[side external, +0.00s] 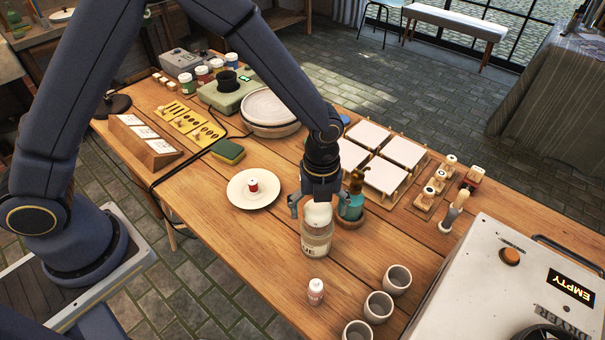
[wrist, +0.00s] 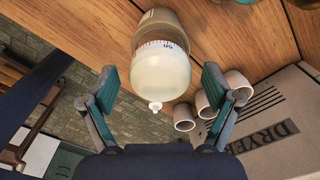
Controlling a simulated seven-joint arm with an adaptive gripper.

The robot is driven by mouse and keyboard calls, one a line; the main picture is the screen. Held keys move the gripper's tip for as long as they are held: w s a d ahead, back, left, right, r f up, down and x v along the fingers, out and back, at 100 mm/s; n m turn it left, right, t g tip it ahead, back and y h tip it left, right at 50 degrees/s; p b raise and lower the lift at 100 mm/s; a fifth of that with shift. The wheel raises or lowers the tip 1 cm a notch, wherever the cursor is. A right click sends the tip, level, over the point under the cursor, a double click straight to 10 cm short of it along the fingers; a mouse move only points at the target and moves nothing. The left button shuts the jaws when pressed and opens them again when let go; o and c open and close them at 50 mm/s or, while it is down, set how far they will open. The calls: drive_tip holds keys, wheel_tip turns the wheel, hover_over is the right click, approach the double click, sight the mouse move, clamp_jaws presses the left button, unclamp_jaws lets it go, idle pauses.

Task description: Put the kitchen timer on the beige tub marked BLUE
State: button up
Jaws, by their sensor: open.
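The kitchen timer (side external: 318,214) is a pale, egg-like dome with a numbered dial band. It sits on top of the beige tub (side external: 317,240), upright as far as I can see. The last letters of the tub's dark marking show low on its side. My gripper (side external: 319,207) points down over the timer. In the wrist view, my gripper (wrist: 160,80) is open, one finger on each side, with gaps between fingers and timer.
A small white bottle (side external: 316,291) and several grey cups (side external: 379,306) are in front. A plate (side external: 253,188) with a small red-and-white jar lies left. The dryer (side external: 510,290) stands at the right.

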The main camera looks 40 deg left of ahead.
drive_tip(key=s+a+r+n+t, duration=0.1)
drive_tip(key=a+r+n, duration=0.2)
drive_tip(key=r, duration=0.6)
drive_tip(key=s+a+r+n, duration=0.1)
drive_tip(key=a+r+n, duration=0.2)
drive_tip(key=r, duration=0.6)
drive_tip(key=s+a+r+n+t, duration=0.4)
drive_tip(key=s+a+r+n, duration=0.3)
drive_tip(key=s+a+n, duration=0.6)
drive_tip(key=s+n, duration=0.1)
drive_tip(key=n, duration=0.7)
drive_tip(key=shift+r+t, duration=0.2)
drive_tip(key=shift+t, duration=0.1)
